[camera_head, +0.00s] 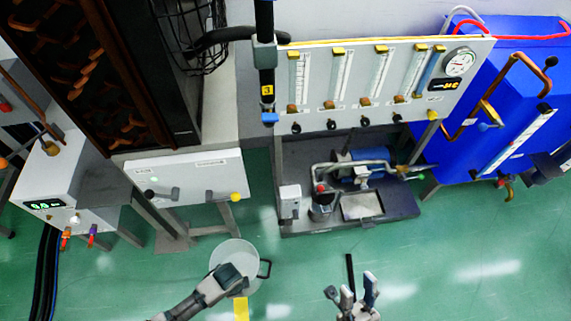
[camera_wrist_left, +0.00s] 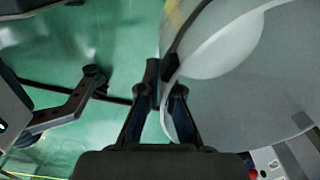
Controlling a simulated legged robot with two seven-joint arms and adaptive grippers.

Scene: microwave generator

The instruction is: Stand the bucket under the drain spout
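A pale, round bucket (camera_head: 238,254) with a dark handle at its right side stands in the lower middle of the head view, apparently on the floor. My left gripper (camera_head: 230,275) reaches over its near side. In the left wrist view the bucket (camera_wrist_left: 230,75) fills the right side, and its rim passes between the close fingers of my left gripper (camera_wrist_left: 164,94). My right gripper (camera_head: 352,291) is open and empty, to the right of the bucket. Which outlet is the drain spout is unclear; a copper spout (camera_head: 508,187) hangs from the blue tank.
A white box (camera_head: 70,190) with orange and purple valves stands at left. A white panel (camera_head: 190,178) on legs is behind the bucket. A pump tray (camera_head: 350,215) stands on the floor under the flowmeter board (camera_head: 380,75). Green floor (camera_head: 430,270) is clear at right.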

